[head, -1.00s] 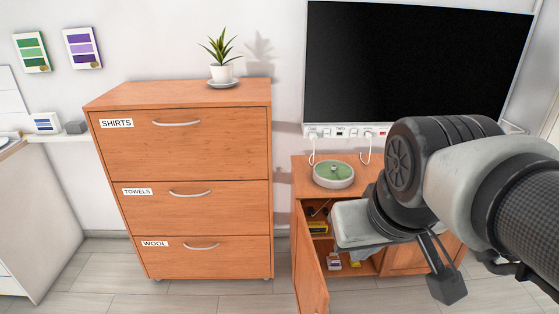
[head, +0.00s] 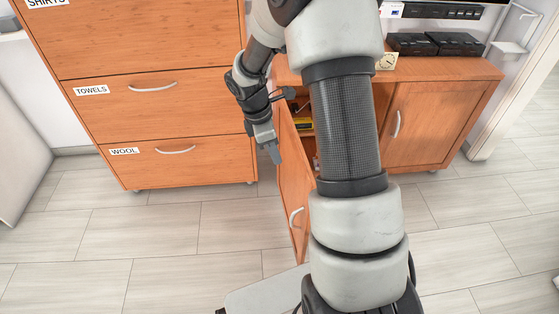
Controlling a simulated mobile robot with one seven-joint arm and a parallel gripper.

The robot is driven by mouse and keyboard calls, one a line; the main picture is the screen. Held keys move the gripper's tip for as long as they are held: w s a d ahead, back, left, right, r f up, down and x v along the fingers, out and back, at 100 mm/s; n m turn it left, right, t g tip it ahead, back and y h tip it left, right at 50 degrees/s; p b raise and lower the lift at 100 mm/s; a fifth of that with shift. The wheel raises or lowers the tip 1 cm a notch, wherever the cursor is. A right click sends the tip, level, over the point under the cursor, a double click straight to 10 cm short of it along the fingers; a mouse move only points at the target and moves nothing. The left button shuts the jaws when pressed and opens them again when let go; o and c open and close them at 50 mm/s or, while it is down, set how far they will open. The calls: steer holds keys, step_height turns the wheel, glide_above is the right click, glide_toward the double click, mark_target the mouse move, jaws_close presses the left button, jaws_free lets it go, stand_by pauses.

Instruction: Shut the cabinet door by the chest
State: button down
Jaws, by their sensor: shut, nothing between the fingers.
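The wooden cabinet's left door (head: 290,185) stands open in the head view, swung out toward me beside the chest. Its white handle (head: 297,217) is on the outer face, near the door's free edge. The cabinet's right door (head: 425,122) is closed. The chest of drawers (head: 165,102) stands to the left, its drawers closed. My gripper (head: 273,155) is shut and empty, pointing down in the gap between chest and open door, by the door's outer face. I cannot tell whether it touches the door. My arm hides part of the cabinet opening.
A yellow box (head: 303,125) shows inside the cabinet. Black boxes (head: 432,44) and a small clock (head: 386,62) stand on the cabinet top. The tiled floor (head: 170,250) in front of the chest is clear. A door frame (head: 520,85) is at the right.

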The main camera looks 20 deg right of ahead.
steer(key=s+d+f+b, duration=0.1)
steer(key=d+f+b, duration=0.3)
steer(key=f, duration=0.5)
steer(key=shift+s+d+f, duration=0.2)
steer(key=shift+d+f, duration=0.05)
steer(key=shift+d, duration=0.95)
steer(key=shift+d, duration=0.1)
